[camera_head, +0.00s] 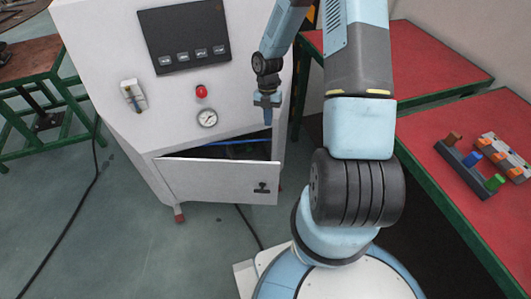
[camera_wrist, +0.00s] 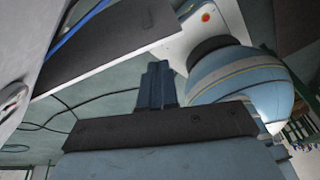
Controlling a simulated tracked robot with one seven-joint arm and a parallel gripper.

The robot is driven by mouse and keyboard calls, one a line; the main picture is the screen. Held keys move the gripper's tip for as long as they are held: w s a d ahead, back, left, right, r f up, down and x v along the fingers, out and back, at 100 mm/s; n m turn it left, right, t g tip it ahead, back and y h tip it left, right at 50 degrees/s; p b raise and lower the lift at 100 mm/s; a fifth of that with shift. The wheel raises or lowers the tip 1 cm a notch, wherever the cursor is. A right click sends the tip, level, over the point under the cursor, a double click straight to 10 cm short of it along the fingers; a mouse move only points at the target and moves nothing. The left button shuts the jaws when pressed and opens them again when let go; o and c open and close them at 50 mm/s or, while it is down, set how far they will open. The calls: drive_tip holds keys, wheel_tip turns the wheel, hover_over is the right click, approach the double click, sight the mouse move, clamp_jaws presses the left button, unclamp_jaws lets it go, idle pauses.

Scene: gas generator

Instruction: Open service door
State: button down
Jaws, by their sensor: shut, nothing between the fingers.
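The service door (camera_head: 215,181) is the white panel low on the front of the white cabinet (camera_head: 108,62). It stands partly open, with a dark gap (camera_head: 225,150) above its top edge that is wider at the right. A small black handle (camera_head: 262,187) is on the door's right side. My gripper (camera_head: 267,118) is shut and empty, pointing down by the cabinet's right front, above the gap's right end and apart from the handle. The wrist view shows its fingers together (camera_wrist: 157,84); a blue cable (camera_wrist: 78,30) shows at its upper left.
The cabinet carries a dark panel (camera_head: 184,38), a red button (camera_head: 201,91), a gauge (camera_head: 207,117) and a switch (camera_head: 133,95). A red table (camera_head: 490,228) with coloured parts stands at the right. Black cables (camera_head: 75,215) lie on the otherwise clear floor at the left.

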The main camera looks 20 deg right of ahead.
drive_tip(key=s+a+f+n, duration=0.1)
drive_tip(key=s+f, duration=0.1)
drive_tip(key=f, duration=0.5)
drive_tip(key=s+a+f+n, duration=0.1)
drive_tip(key=s+f, duration=0.1)
drive_tip(key=f, duration=0.5)
drive_tip(key=shift+a+f+g+y, duration=0.15)
drive_tip(key=shift+a+g+y, duration=0.1)
drive_tip(key=shift+g+y, duration=0.05)
drive_tip(key=shift+s, duration=0.15)
